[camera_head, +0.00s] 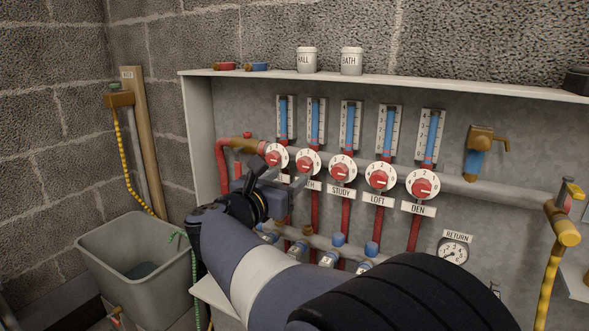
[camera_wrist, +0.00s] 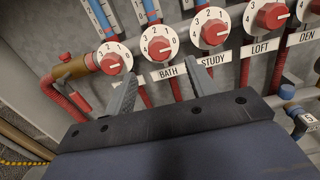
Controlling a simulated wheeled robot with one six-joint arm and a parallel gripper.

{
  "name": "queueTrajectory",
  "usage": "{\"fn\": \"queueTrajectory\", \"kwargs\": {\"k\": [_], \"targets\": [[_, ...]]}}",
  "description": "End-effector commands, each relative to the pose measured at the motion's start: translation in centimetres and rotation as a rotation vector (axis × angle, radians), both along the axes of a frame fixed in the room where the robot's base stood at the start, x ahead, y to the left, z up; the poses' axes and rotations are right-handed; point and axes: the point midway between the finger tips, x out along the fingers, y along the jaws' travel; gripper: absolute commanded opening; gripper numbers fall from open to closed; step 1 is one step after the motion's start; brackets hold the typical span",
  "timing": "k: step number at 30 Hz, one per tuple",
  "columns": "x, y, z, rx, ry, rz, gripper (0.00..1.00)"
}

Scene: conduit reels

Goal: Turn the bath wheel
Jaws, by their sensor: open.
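The bath wheel (camera_wrist: 160,43) is a red knob on a white numbered dial, second from the left in a row of several. It also shows in the head view (camera_head: 308,160). Its BATH label (camera_wrist: 168,72) sits just below it in the wrist view; in the head view my gripper hides most of that label. My gripper (camera_wrist: 158,78) is open and empty, its fingers reaching up toward the bath wheel from below. In the head view my gripper (camera_head: 281,178) is at the left end of the row, in front of the hall and bath dials. Contact with the wheel cannot be told.
The leftmost dial (camera_wrist: 114,58) is close to the left finger. The study wheel (camera_head: 343,167) is just right of the bath wheel. Blue-filled gauges (camera_head: 350,125) stand above and red pipes below. A grey tub (camera_head: 110,256) stands at left. A pipe with a yellow hose (camera_head: 548,275) is at right.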

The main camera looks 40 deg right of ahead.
Motion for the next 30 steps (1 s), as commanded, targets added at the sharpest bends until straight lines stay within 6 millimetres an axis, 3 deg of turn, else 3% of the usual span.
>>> {"fn": "queueTrajectory", "kwargs": {"k": [6,12,23,30], "targets": [[-1.1,2.9,0.1,0.001,-0.001,0.003,0.54],[-1.6,3.9,0.0,0.0,0.0,0.001,0.54],[-1.6,3.9,-0.1,0.0,0.0,-0.001,0.54],[-1.0,2.2,-0.2,0.001,0.0,-0.005,0.54]]}}
